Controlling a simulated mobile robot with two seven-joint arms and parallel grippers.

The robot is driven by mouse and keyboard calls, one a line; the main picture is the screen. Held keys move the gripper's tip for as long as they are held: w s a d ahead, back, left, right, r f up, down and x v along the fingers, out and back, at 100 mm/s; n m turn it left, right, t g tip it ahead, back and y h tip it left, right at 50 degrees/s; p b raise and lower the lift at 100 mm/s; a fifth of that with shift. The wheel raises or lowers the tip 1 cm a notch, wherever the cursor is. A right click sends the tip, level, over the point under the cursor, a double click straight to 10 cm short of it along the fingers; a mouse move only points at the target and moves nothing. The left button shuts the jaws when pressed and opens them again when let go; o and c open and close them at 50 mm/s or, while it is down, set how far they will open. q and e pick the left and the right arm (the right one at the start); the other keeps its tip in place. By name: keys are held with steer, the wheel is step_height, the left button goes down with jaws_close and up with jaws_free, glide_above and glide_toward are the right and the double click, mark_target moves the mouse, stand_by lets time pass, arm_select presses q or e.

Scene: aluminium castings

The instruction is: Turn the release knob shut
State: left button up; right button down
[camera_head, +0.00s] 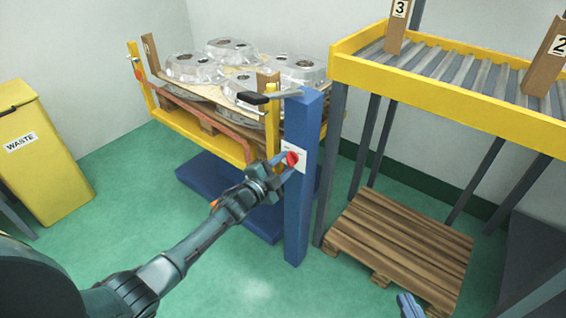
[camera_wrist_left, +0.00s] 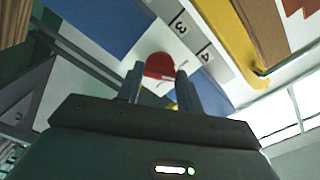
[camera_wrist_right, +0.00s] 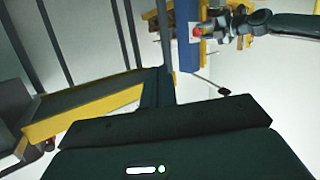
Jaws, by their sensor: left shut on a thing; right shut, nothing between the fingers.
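The red release knob (camera_head: 292,158) sits on a white plate (camera_head: 294,147) on the blue post (camera_head: 304,190). In the left wrist view the knob (camera_wrist_left: 160,66) shows between the fingertips. My left gripper (camera_head: 284,165) is shut on the knob, its fingers partly covering it. My right gripper (camera_head: 408,302) is low, above the floor at the bottom edge of the head view, away from the post. It is shut and empty; its fingers also show in the right wrist view (camera_wrist_right: 157,90). In that view the knob (camera_wrist_right: 196,31) is small, at the top.
A lever with a black handle (camera_head: 252,98) juts from the post top. Silver castings (camera_head: 228,52) lie on the yellow-framed stand behind. A yellow roller conveyor (camera_head: 440,98) and a wooden pallet (camera_head: 400,240) are to the right. A yellow waste bin (camera_head: 45,165) stands left. Green floor is open in front.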

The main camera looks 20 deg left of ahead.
arm_select(q)
steer(key=shift+n+p, duration=0.35)
steer(key=shift+n, duration=0.95)
arm_select(e)
steer(key=shift+s+g, duration=0.15)
steer(key=shift+g, duration=0.15)
steer(key=shift+s, duration=0.1)
arm_select(q)
steer(key=o, duration=1)
steer(key=shift+s, duration=0.1)
steer(key=shift+s+a, duration=0.1)
steer(key=shift+s, duration=0.15)
steer(key=p+v, duration=0.3)
steer(key=v, duration=0.9)
steer(key=shift+s+a+p, duration=0.1)
steer(key=shift+s+p, duration=0.1)
steer(key=shift+p, duration=0.1)
arm_select(e)
steer(key=shift+m+h, duration=0.4)
steer(key=shift+m, duration=0.4)
steer(key=r, duration=0.1)
steer(key=d+r, duration=0.1)
steer(key=r, duration=0.2)
steer(key=shift+s+d, duration=0.25)
steer(key=shift+s, duration=0.15)
steer(key=shift+f, duration=0.1)
